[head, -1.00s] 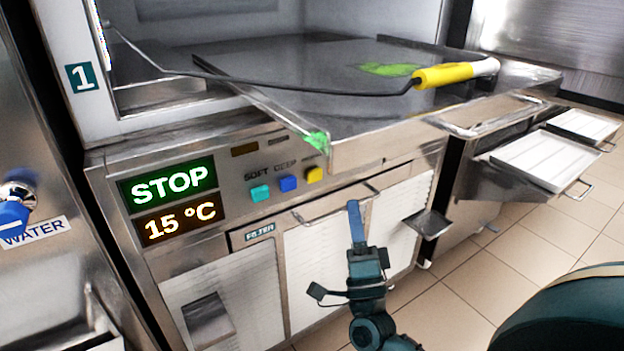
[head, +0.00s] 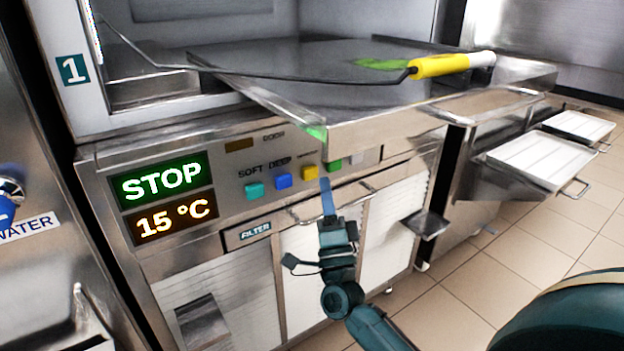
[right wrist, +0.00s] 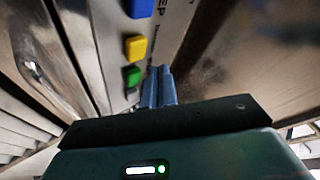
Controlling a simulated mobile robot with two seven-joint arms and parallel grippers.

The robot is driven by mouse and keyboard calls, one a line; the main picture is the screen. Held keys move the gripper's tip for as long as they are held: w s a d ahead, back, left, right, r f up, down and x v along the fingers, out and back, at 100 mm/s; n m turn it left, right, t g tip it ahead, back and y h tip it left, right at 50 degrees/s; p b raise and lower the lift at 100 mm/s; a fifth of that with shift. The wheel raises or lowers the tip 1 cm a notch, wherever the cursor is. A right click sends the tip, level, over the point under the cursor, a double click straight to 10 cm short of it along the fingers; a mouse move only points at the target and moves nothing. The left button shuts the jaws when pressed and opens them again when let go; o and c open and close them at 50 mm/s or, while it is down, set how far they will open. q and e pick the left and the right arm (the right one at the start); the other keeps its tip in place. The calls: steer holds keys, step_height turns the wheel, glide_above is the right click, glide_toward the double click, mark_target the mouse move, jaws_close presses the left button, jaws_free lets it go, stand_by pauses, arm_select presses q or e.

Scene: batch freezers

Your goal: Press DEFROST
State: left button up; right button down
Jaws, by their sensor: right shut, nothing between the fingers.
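The control panel (head: 228,180) of the freezer has a row of square buttons: teal (head: 254,190) under SOFT, blue (head: 283,181) under DEEP, yellow (head: 310,172), green (head: 334,165) and a pale one partly hidden under the tray edge. The label above the yellow button is too small to read surely; no DEFROST wording is legible. My right gripper (head: 326,182) is shut and empty, its blue fingertips just below the yellow and green buttons. In the right wrist view, the shut fingers (right wrist: 159,88) are right of the green button (right wrist: 132,76), with the yellow button (right wrist: 135,47) above. Contact is not evident.
A steel tray (head: 390,118) juts out above the buttons, with a yellow-handled tool (head: 438,66) and green residue on it. The display (head: 162,183) reads STOP, with 15 °C below. Louvred filter doors with handles lie below.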

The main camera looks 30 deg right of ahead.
mark_target(314, 168)
arm_select(q)
steer(key=shift+w+r, duration=0.15)
steer(key=shift+r, duration=0.1)
arm_select(e)
steer(key=shift+w+h, duration=0.3)
steer(key=shift+w, duration=0.45)
arm_select(q)
steer(key=shift+f, duration=0.1)
stand_by(1.1)
arm_select(e)
steer(key=shift+w+a, duration=0.1)
arm_select(q)
steer(key=shift+f, duration=0.1)
arm_select(e)
steer(key=shift+w, duration=0.3)
arm_select(q)
steer(key=shift+f+b, duration=0.15)
steer(key=shift+b, duration=0.3)
arm_select(e)
steer(key=shift+w, duration=0.5)
stand_by(0.3)
arm_select(q)
steer(key=shift+r+p, duration=0.45)
arm_select(e)
steer(key=shift+s, duration=0.95)
